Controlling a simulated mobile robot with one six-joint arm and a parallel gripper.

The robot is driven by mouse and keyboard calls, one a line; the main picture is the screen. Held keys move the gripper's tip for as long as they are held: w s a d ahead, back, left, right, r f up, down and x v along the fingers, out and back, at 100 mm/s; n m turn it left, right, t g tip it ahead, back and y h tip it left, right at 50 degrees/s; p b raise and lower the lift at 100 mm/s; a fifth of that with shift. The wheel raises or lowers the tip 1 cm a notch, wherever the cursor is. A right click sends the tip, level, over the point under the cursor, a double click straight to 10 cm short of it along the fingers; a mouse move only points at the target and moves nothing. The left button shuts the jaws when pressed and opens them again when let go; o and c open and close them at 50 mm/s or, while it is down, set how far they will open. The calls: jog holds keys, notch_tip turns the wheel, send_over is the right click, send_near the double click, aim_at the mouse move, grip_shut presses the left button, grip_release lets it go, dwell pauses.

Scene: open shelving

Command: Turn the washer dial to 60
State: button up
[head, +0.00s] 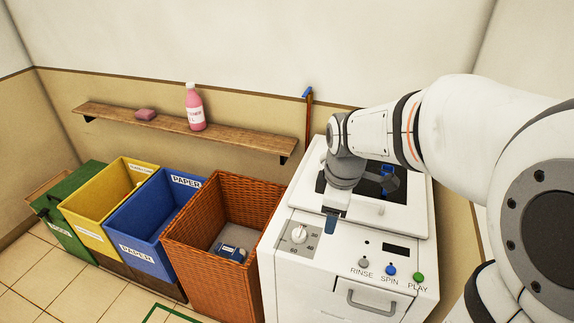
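The washer (350,258) is a white machine at the right with a dark lid window. Its dial (299,235) is a white round knob on a grey panel at the left of the sloping control face. Small numbers surround the dial; a 60 seems to be at its lower left, but the knob's exact setting is too small to read. My gripper (330,225) points down just right of the dial, apart from it in the picture. Its fingertips look blue-grey, and whether they are open or shut is unclear.
RINSE (364,262), SPIN (390,270) and PLAY (418,277) buttons sit right of the dial, below a dark display (396,248). A wicker basket (205,250) stands close at the washer's left. My arm covers part of the lid. A wooden shelf (165,124) hangs behind.

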aim_at(299, 229)
jog(key=w+a+f+n, duration=0.2)
jog(key=w+f+n, duration=0.1)
jog(key=n, duration=0.1)
jog(key=w+a+f+n+g, duration=0.1)
jog(key=w+a+f+n, duration=0.1)
jog(key=w+f+n, duration=0.1)
jog(key=w+a+f+n+b, duration=0.1)
jog(key=w+a+f+n, duration=0.1)
jog(key=n, duration=0.3)
jog(key=shift+w+f, duration=0.45)
jog(key=shift+w, duration=0.05)
jog(key=shift+w+a+f+n, duration=0.1)
jog(key=shift+a+f+n, duration=0.05)
jog(key=shift+f+n, duration=0.45)
jog(key=shift+f+p, duration=0.3)
jog(key=shift+f, duration=3.1)
jog(key=shift+c, duration=0.3)
